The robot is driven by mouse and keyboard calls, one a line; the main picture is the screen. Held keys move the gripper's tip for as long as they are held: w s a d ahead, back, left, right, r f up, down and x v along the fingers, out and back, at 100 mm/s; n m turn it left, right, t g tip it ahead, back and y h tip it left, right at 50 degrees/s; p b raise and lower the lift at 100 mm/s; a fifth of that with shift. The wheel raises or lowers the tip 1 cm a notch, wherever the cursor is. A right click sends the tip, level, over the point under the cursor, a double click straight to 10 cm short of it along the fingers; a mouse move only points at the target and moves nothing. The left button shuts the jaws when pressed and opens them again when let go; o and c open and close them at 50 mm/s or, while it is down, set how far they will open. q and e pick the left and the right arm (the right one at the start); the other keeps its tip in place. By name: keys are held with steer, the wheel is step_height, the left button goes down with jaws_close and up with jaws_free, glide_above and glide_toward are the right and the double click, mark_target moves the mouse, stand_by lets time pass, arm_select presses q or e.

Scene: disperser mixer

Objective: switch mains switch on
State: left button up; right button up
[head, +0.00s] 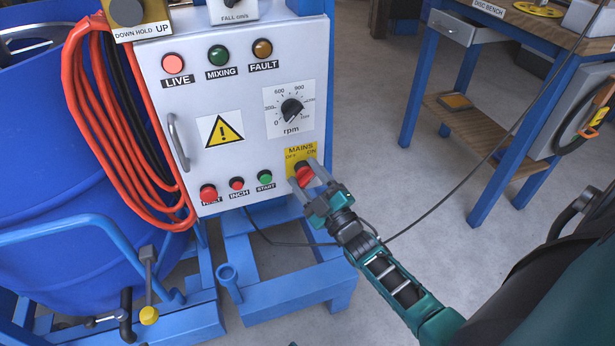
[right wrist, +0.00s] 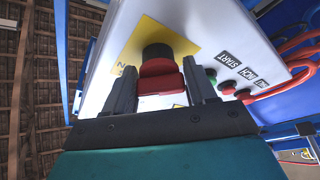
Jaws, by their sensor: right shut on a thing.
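The mains switch (head: 303,175) is a red knob on a yellow plate marked MAINS, OFF on the left and ON on the right, at the lower right of the grey control panel (head: 205,115). My right gripper (head: 309,182) is shut on the knob, its fingers on either side. In the right wrist view, the red knob (right wrist: 160,80) with its dark base sits between the fingers of my right gripper (right wrist: 160,92). The fingers partly hide the knob, and I cannot tell exactly where it points. The LIVE lamp (head: 173,62) looks pale red.
Red HALT (head: 208,193), red INCH (head: 237,183) and green START (head: 265,177) buttons sit left of the switch. An rpm dial (head: 291,109) is above it. Orange hose (head: 85,110) hangs at the left. A blue-legged bench (head: 480,115) stands right, with open floor between.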

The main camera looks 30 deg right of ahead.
arm_select(q)
steer(key=shift+s+f, duration=0.1)
stand_by(0.3)
arm_select(e)
steer(key=o, duration=1)
steer(key=shift+c, duration=0.2)
steer(key=shift+s+f, duration=0.1)
steer(key=shift+s, duration=0.3)
arm_select(q)
steer(key=shift+a+r+p, duration=0.3)
steer(key=shift+r+p, duration=0.15)
steer(key=shift+p, duration=0.55)
arm_select(e)
steer(key=v, duration=1.2)
steer(key=shift+a, duration=0.1)
